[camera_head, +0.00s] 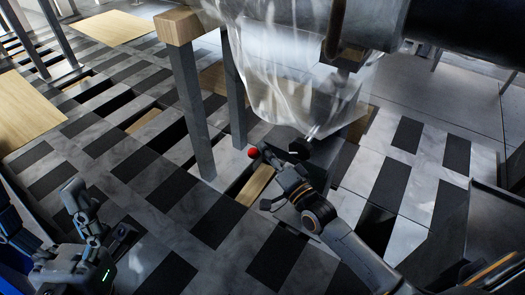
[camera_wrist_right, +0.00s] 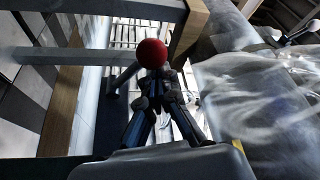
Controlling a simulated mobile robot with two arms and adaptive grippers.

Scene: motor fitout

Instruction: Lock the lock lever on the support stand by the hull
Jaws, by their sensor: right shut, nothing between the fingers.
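The lock lever's red ball knob (camera_head: 253,153) shows beside the lower part of the support stand's grey legs (camera_head: 191,110). In the right wrist view the red knob (camera_wrist_right: 152,53) sits just beyond my fingertips, with a grey rod (camera_wrist_right: 125,75) running off to its lower left. My right gripper (camera_head: 270,157) is shut and empty, its tips very close to the knob; I cannot tell if they touch. It also shows in the right wrist view (camera_wrist_right: 155,84). My left gripper (camera_head: 73,190) is far from the lever at lower left; its jaw state is unclear.
The dark hull (camera_head: 450,30), partly wrapped in clear plastic (camera_head: 285,75), hangs over the stand and my right arm. A black-ended fitting (camera_head: 300,149) is close above my right gripper. A wooden block (camera_head: 177,26) caps a stand leg. The chequered floor (camera_head: 130,160) has open slots.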

